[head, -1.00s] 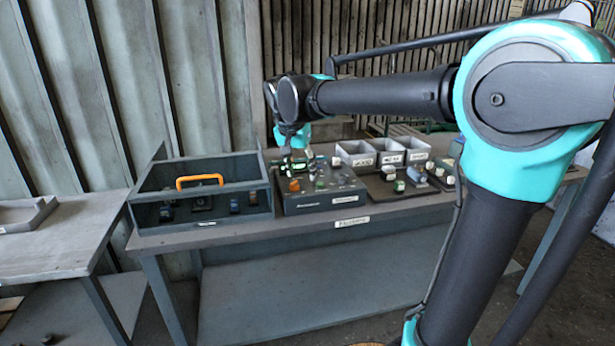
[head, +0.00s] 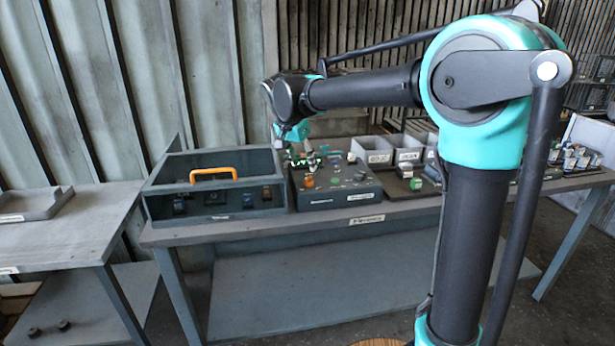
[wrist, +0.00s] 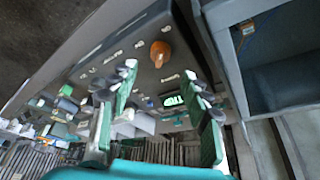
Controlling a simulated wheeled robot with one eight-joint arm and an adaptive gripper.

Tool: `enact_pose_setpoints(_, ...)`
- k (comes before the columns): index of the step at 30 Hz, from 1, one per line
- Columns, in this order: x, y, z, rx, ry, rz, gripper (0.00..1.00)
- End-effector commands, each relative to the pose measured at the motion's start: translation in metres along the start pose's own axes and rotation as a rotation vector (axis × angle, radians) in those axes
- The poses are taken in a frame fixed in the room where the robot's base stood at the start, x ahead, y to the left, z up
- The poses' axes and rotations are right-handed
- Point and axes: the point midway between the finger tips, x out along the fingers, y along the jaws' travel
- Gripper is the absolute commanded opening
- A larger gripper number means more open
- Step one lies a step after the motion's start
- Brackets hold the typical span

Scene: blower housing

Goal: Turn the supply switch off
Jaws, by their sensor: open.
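A dark control box (head: 340,203) stands on the workbench, with an orange knob (head: 309,182) and several small controls on its top. The orange knob also shows in the wrist view (wrist: 160,52), just beyond my fingertips. A green-lit part (wrist: 173,101) shows between my fingers in the wrist view; it may be the supply switch, but the labels are too small to read. My gripper (wrist: 160,76) is open and empty, with its two green-padded fingers apart. In the head view my gripper (head: 305,160) is over the back left part of the control box.
An open blue-grey housing (head: 160,203) with an orange handle (head: 213,175) stands left of the control box. Grey labelled bins (head: 373,158) and small parts lie to the right. A separate table (head: 60,235) stands at the left.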

Motion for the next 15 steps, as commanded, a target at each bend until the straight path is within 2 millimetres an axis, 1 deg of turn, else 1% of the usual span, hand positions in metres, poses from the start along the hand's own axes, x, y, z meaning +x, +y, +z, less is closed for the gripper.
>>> enact_pose_setpoints(1,0.011,0.0,-0.001,0.001,0.0,0.001,0.48)
enact_pose_setpoints(6,0.041,0.0,0.0,0.001,0.0,0.001,0.48)
enact_pose_setpoints(10,0.057,0.0,0.0,0.001,0.0,0.001,0.48)
enact_pose_setpoints(15,0.067,0.0,0.0,-0.001,0.0,0.001,0.48)
